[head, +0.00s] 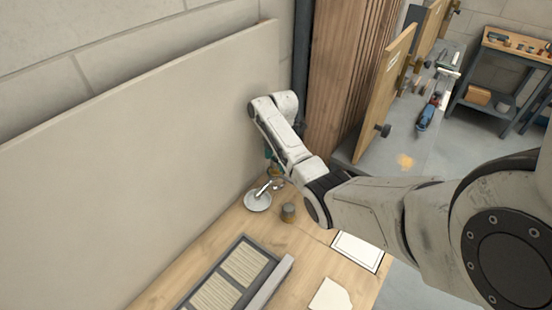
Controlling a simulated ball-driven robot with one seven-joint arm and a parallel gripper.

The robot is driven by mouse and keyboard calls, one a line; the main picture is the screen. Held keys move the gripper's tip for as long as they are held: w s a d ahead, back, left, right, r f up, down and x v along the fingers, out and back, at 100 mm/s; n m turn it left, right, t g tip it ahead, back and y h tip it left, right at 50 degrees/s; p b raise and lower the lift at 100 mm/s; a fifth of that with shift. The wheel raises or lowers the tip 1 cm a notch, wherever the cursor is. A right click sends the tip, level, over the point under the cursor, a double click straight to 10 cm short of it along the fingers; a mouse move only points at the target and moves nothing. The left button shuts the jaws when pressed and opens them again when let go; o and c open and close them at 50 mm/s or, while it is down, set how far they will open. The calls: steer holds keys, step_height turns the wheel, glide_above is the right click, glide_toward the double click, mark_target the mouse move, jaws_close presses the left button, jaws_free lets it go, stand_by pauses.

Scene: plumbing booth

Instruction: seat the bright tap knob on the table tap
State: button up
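A small silvery fitting (268,186), which looks like the table tap, stands at the back of the wooden table near the wall. A round pale dish or plate (257,201) sits against its left side. A small yellowish bit shows just above the fitting, partly covered by my arm; I cannot tell whether it is the bright tap knob. My arm reaches from the right over the table's back corner and bends downward near the wall. The fingers of my gripper are hidden behind my arm, so their opening and anything held are not visible.
A short brown cylinder (288,212) stands right of the dish. A grey slatted tray (236,279), a framed white sheet (357,251) and a pale card (330,296) lie on the table. A beige wall panel (140,150) closes the left; wooden boards (345,75) stand behind.

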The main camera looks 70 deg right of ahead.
steer(key=shift+o, duration=0.2)
step_height(320, 180, up, 11)
steer(key=d, duration=0.1)
steer(key=shift+s+f, duration=0.15)
steer(key=shift+s, duration=0.2)
steer(key=shift+d, duration=0.1)
stand_by(0.4)
steer(key=s+a+f+m, duration=0.1)
steer(key=a+f+m, duration=0.35)
steer(key=a, duration=0.85)
steer(key=a+f+m, duration=0.2)
steer(key=a+f, duration=0.5)
steer(key=a, duration=0.5)
steer(key=s+a+m, duration=0.3)
steer(key=s+a, duration=0.2)
steer(key=s, duration=0.3)
steer(key=s+a+m+h, duration=0.1)
steer(key=s+a+m, duration=0.2)
steer(key=s+a, duration=0.3)
steer(key=shift+s+a+r+m, duration=0.25)
steer(key=shift+s+m, duration=0.1)
steer(key=shift+s, duration=0.55)
